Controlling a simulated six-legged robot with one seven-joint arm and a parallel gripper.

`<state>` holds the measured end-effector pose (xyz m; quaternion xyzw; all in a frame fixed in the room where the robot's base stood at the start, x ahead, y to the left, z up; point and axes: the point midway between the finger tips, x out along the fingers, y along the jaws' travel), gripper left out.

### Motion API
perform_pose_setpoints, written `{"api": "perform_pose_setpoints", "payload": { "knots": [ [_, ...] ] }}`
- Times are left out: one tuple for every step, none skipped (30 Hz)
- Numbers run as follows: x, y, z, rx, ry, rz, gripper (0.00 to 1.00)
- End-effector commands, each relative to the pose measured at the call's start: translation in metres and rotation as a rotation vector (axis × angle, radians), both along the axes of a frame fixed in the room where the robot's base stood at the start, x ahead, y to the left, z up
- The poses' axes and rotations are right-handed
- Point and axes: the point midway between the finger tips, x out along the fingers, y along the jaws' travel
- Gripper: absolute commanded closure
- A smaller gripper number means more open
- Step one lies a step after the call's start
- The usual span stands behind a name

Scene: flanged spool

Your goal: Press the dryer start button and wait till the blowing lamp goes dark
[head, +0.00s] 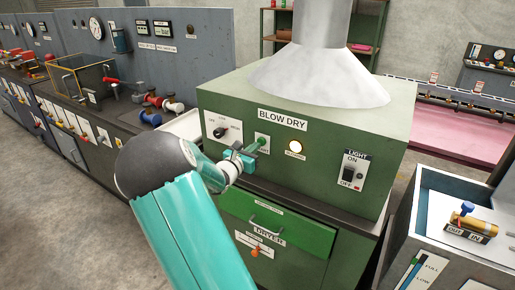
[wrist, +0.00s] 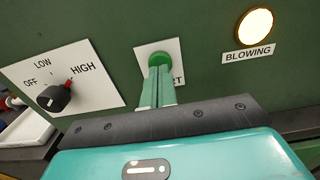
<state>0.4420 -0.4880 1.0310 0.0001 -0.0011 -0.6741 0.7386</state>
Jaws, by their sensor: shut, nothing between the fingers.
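The green dryer cabinet (head: 330,125) carries a "BLOW DRY" label. My gripper (head: 256,147) is at its front panel, over the white start plate. In the wrist view my gripper (wrist: 157,78) is shut, its fingertips at the green start button (wrist: 159,59). The tips overlap the button's lower part; I cannot tell whether they press it. The blowing lamp (head: 296,148) is lit, and it glows pale yellow in the wrist view (wrist: 255,25). The black selector knob (wrist: 53,97) has its red pointer toward HIGH.
A light switch (head: 351,170) sits right of the lamp. A green drawer (head: 275,222) marked "DRYER" is below the panel. A metal hood (head: 318,70) stands on top. Benches with gauges line the left.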

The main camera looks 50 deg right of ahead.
Motion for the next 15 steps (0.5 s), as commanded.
{"api": "perform_pose_setpoints", "payload": {
  "knots": [
    [0.003, 0.003, 0.000, 0.001, 0.000, 0.002, 1.00],
    [0.004, 0.004, -0.001, 0.001, 0.001, 0.002, 1.00],
    [0.006, 0.006, -0.001, 0.002, 0.000, 0.002, 1.00],
    [0.006, 0.013, -0.001, 0.003, -0.001, 0.004, 1.00],
    [0.006, 0.020, -0.001, 0.003, -0.001, 0.004, 1.00],
    [0.006, 0.028, -0.001, 0.002, -0.001, 0.005, 1.00],
    [0.005, 0.034, -0.001, 0.002, -0.001, 0.005, 1.00],
    [0.005, 0.040, 0.000, 0.002, -0.002, 0.005, 1.00],
    [0.005, 0.046, 0.000, 0.002, -0.002, 0.004, 1.00],
    [0.005, 0.052, -0.001, 0.003, -0.001, 0.006, 1.00],
    [0.005, 0.057, -0.001, 0.004, 0.000, 0.006, 1.00],
    [0.005, 0.065, -0.001, 0.003, -0.001, 0.005, 1.00],
    [0.005, 0.070, -0.001, 0.004, -0.001, 0.005, 1.00],
    [0.005, 0.076, -0.002, 0.004, -0.001, 0.006, 1.00],
    [0.004, 0.082, -0.002, 0.003, 0.000, 0.005, 1.00]
  ]
}}
